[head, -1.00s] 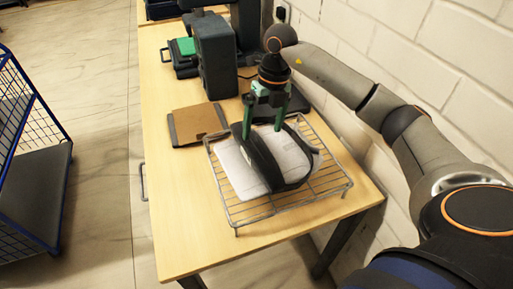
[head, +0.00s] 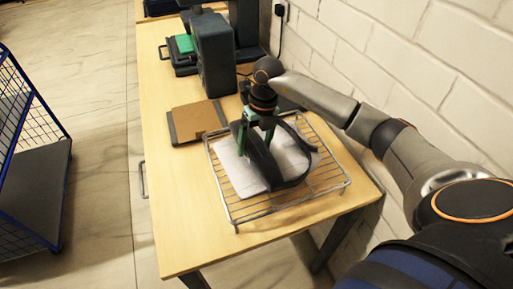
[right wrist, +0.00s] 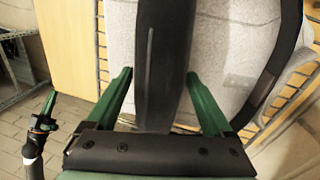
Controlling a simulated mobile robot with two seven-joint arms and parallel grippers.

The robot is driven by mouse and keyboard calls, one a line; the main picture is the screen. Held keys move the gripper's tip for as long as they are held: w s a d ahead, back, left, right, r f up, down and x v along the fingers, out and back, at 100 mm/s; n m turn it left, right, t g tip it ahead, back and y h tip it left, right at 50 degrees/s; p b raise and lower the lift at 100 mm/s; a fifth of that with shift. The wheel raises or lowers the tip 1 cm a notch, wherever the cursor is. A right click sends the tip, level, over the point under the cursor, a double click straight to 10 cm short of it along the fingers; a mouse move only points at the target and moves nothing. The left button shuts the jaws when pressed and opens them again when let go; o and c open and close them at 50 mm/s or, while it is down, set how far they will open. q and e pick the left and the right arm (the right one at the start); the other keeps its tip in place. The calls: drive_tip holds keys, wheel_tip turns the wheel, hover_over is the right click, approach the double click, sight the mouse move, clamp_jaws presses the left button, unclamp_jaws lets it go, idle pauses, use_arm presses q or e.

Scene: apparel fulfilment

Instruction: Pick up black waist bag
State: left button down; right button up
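The black waist bag (head: 262,164) lies on white folded cloth (head: 236,167) on a wire rack (head: 325,183), its strap (head: 303,150) curving to the right. It also shows in the right wrist view (right wrist: 163,50), running between the fingers. My right gripper (head: 256,146) points down over the bag. Its green fingers stand apart on either side of the bag, and a narrow gap shows beside one finger; firm contact is not clear. My left gripper (right wrist: 46,108) shows small at the left of the right wrist view; its opening cannot be made out.
The rack stands on a wooden table (head: 180,230). A brown clipboard-like board (head: 197,120) lies behind it on the left. Dark equipment (head: 214,55) stands at the back. A white brick wall (head: 400,50) bounds the right. A blue wire cart (head: 35,170) stands left on the floor.

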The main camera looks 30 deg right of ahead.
clamp_jaws()
idle(0.5)
drive_tip(key=shift+r, duration=0.1)
drive_tip(key=shift+r, duration=0.5)
drive_tip(key=w+r, duration=0.1)
drive_tip(key=r, duration=0.1)
drive_tip(key=w+r+b, duration=0.1)
drive_tip(key=w+r, duration=0.1)
drive_tip(key=r, duration=0.1)
drive_tip(key=w+a+r+b, duration=0.1)
drive_tip(key=r, duration=0.1)
drive_tip(key=shift+w+r, duration=0.2)
drive_tip(key=shift+w, duration=0.15)
drive_tip(key=w+a+r, duration=0.1)
drive_tip(key=w+r, duration=0.3)
drive_tip(key=w, duration=0.5)
drive_tip(key=shift+r, duration=0.25)
